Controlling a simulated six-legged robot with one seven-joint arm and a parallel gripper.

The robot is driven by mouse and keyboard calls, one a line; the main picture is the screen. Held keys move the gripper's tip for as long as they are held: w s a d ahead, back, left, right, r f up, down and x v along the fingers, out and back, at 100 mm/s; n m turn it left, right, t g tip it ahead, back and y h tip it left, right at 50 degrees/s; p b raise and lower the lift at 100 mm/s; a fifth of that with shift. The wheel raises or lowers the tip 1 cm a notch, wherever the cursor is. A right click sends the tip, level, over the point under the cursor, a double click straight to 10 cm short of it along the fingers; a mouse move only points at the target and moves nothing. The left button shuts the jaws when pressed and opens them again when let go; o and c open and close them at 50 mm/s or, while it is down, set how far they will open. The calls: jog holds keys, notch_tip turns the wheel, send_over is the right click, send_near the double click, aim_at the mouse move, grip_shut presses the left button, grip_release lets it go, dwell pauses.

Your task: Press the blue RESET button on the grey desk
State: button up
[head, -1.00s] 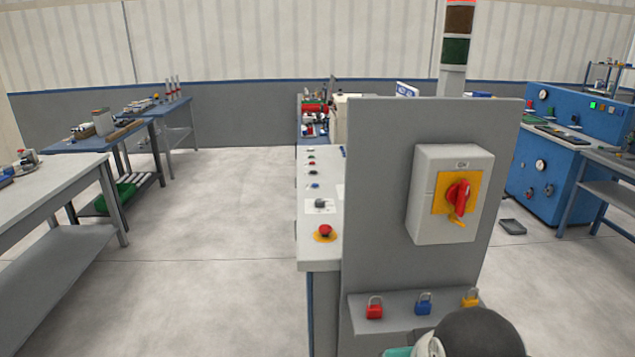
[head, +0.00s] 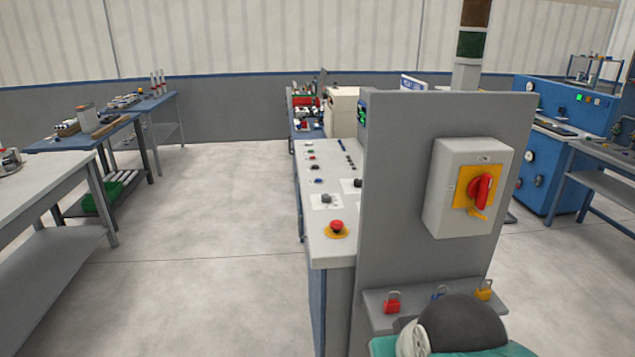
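The grey desk (head: 335,250) stands in the middle, with its control top running away from me. A small blue button (head: 316,181) shows on the desk top, behind a grey knob and a red mushroom button; its label is too small to read. A small black button (head: 314,167), a red button (head: 312,157) and a green button (head: 310,151) are in the row beyond it. My gripper is not in view; only a dark rounded part of my arm shows at the bottom right.
A grey upright panel with a switch box (head: 468,188) and red rotary switch stands on the desk's right side, partly screening it. A shelf with padlocks (head: 392,303) juts out in front. Open floor (head: 200,240) lies left of the desk; benches stand farther left.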

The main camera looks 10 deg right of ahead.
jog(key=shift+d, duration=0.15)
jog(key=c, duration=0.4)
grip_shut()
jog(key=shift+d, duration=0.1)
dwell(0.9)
